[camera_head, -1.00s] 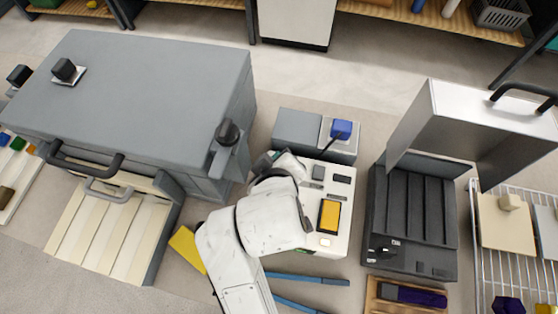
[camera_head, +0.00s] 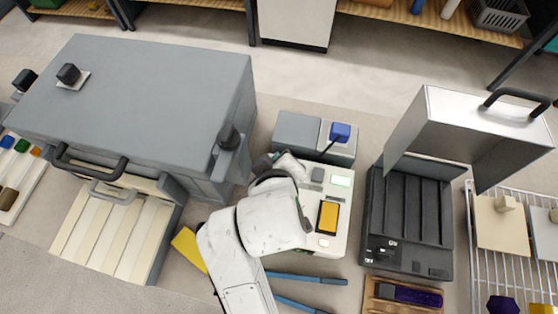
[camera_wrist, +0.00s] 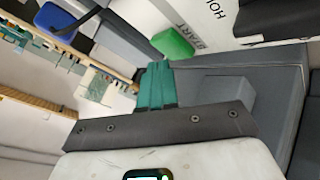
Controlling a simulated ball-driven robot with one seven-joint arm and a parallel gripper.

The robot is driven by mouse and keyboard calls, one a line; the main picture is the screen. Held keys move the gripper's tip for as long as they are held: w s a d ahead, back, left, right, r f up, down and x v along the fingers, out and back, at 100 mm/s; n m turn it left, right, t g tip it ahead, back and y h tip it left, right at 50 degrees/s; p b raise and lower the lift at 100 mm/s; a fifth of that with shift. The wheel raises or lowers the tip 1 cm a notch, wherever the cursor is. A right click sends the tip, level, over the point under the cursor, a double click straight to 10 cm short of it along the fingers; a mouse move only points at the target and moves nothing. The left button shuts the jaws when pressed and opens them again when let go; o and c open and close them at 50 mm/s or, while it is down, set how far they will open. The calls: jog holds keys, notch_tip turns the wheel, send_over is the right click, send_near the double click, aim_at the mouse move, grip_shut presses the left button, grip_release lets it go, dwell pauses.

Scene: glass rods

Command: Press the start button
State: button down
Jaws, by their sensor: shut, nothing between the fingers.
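The green start button (camera_wrist: 174,43) shows in the wrist view beside the printed word START on the white panel. My gripper (camera_wrist: 157,66) shows there as two teal fingers, shut together and empty. The fingertips are right at the button's edge; I cannot tell whether they touch it. My white arm covers the panel's left part, hiding the button and fingertips in that view.
A grey box with a blue knob (camera_head: 340,132) stands behind the panel. A large grey machine (camera_head: 150,95) is at left. A dark ribbed unit (camera_head: 412,210) with a raised metal lid (camera_head: 465,125) stands at right, beside a wire rack. Blue-handled tongs (camera_head: 307,278) lie in front.

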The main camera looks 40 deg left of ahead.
jog(key=shift+r, duration=0.2)
notch_tip(320, 180, up, 5)
jog(key=p, duration=0.5)
dwell(0.3)
dwell(0.7)
